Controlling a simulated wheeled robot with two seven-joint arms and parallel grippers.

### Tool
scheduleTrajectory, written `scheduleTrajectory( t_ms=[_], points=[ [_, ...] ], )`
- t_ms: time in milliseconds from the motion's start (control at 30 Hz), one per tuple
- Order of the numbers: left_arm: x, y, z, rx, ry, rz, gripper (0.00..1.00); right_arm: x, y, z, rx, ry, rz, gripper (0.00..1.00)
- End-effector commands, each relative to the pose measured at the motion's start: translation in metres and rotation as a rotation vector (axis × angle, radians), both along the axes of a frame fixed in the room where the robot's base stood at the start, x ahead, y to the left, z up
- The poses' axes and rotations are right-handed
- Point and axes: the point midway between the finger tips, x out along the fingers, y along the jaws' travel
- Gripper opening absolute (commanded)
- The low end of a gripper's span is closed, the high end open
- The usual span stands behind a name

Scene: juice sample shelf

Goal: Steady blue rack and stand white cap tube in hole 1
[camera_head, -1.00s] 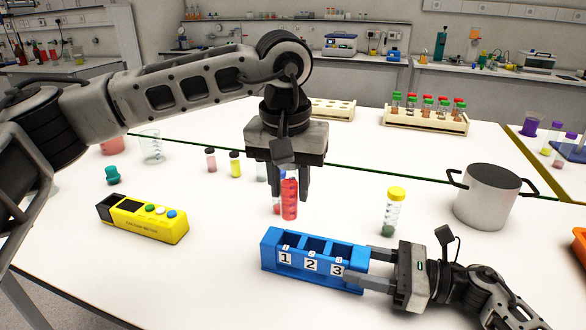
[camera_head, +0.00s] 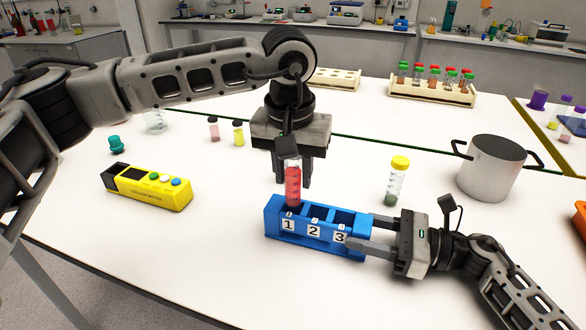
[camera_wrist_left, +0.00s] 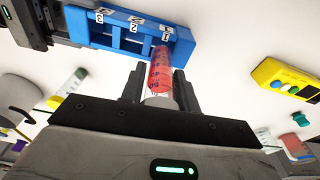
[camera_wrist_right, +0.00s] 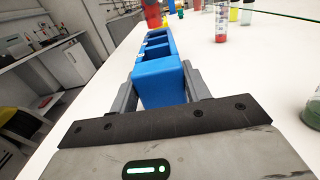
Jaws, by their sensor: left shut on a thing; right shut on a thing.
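The blue rack (camera_head: 318,240), with holes labelled 1, 2 and 3, sits on the white table. My right gripper (camera_head: 368,235) is shut on the rack's right end, and the right wrist view shows its fingers on both sides of the blue end block (camera_wrist_right: 160,84). My left gripper (camera_head: 293,182) is shut on a red-filled tube (camera_head: 292,192), upright with its lower end at hole 1. How deep it sits cannot be told. In the left wrist view, the tube (camera_wrist_left: 161,70) shows a pale cap end between the fingers and its other end at the rack by label 1.
A yellow device (camera_head: 148,187) lies left of the rack. Small vials (camera_head: 238,132) stand behind. A rack of capped tubes (camera_head: 432,92) is at the back.

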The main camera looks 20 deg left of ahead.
Motion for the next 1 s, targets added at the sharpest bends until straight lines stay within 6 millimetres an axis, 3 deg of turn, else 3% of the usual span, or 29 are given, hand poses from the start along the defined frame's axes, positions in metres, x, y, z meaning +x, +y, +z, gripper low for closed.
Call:
scheduleTrajectory(
  t_ms=[1000],
  points=[
    [0.0,0.0,-0.021,0.0,0.0,0.0,0.08,0.0,0.0,0.001,0.001,0.0,0.0,0.2]
  ],
)
